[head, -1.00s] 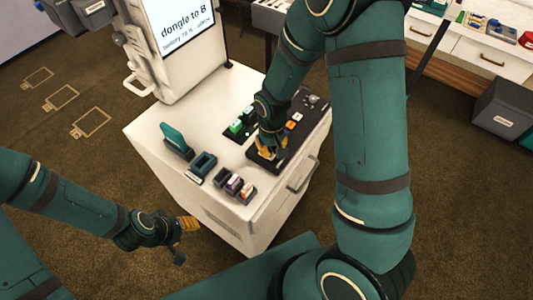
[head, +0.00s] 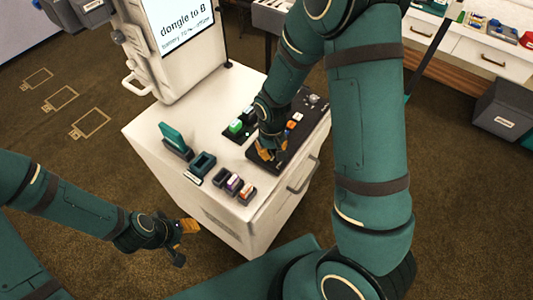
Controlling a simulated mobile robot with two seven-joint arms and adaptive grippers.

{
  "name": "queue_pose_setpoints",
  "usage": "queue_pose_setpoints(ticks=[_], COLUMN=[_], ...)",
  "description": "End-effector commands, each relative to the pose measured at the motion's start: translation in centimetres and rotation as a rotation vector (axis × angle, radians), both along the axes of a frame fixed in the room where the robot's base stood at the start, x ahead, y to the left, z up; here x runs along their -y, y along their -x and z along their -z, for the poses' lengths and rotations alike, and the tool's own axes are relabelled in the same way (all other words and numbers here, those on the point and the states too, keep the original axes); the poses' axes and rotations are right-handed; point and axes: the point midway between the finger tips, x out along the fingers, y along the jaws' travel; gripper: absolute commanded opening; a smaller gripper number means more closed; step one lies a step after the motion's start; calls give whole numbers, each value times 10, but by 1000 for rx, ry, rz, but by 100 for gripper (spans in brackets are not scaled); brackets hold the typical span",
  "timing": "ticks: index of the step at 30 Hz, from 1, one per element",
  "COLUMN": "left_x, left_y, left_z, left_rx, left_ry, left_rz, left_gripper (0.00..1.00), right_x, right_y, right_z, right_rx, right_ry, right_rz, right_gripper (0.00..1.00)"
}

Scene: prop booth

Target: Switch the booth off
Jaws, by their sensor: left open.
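The booth is a white cabinet (head: 155,133) with a screen (head: 180,22) that is lit and reads "dongle to B"; the smaller line is hard to read. A black control panel (head: 308,119) lies on the cabinet's right side, with orange and white buttons (head: 293,121) and a grey knob (head: 315,99). My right gripper (head: 265,152) points down at the panel's near end; its wrist hides part of the panel, and I cannot tell whether it touches. My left gripper (head: 185,241) is open and empty, in front of the cabinet's near left side.
A green upright piece (head: 174,138), a dark teal holder (head: 203,164) and a row of small dark blocks (head: 233,184) stand on the cabinet top. A green-buttoned dark pad (head: 236,127) lies left of my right wrist. Open carpet lies to the left; a grey bin (head: 503,112) stands right.

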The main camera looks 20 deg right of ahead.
Motion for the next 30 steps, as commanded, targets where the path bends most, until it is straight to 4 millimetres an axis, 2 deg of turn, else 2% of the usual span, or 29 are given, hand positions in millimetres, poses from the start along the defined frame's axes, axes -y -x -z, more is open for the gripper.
queue_pose_setpoints(ticks=[24, 30], left_x=[0, 0], left_y=[0, 0], left_z=[9, 5], left_rx=[0, 0], left_ry=[0, 0], left_rz=[0, 0], left_gripper=[47, 47], right_x=[0, 0], right_y=[0, 0], right_z=[12, 7], right_rx=[0, 0], right_ry=[0, 0], right_rz=[0, 0], right_gripper=[0, 0])
